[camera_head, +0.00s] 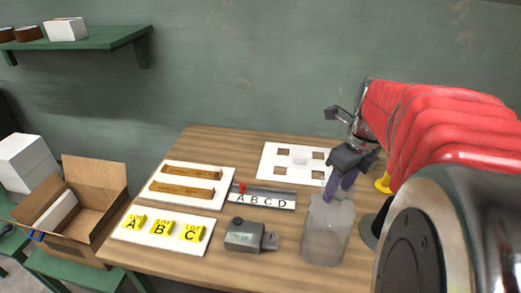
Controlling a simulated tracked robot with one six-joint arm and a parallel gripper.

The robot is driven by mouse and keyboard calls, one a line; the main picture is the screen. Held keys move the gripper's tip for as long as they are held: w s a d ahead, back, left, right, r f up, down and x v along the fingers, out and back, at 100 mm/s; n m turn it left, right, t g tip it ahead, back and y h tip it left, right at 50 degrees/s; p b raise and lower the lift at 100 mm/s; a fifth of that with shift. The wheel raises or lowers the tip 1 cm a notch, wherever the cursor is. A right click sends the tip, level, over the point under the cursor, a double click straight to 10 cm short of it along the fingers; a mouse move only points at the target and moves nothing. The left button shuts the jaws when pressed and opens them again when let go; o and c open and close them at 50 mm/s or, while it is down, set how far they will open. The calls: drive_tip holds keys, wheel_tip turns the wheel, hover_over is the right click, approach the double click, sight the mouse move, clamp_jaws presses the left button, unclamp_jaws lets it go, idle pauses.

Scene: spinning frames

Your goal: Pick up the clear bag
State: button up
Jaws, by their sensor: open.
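The clear bag (327,230) is a greyish, see-through pouch standing at the front right of the wooden table. My gripper (342,186) is at the bag's top edge, with its purple-grey fingers pointing down. The fingers overlap the bag's upper rim in this view; I cannot tell whether they touch it or straddle it. The gripper is open. My red-sleeved arm reaches in from the right and hides the table's right side.
On the wooden table (205,262) are yellow A, B, C blocks (161,229) on a white board, two brown bars (187,181), a strip marked A B C D (262,199), a grey device (245,236) and a white plate with square holes (295,163). An open cardboard box (98,193) stands left.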

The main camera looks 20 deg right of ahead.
drive_tip(key=shift+w+f, duration=0.2)
drive_tip(key=shift+f, duration=1.05)
drive_tip(key=shift+c, duration=0.5)
clamp_jaws()
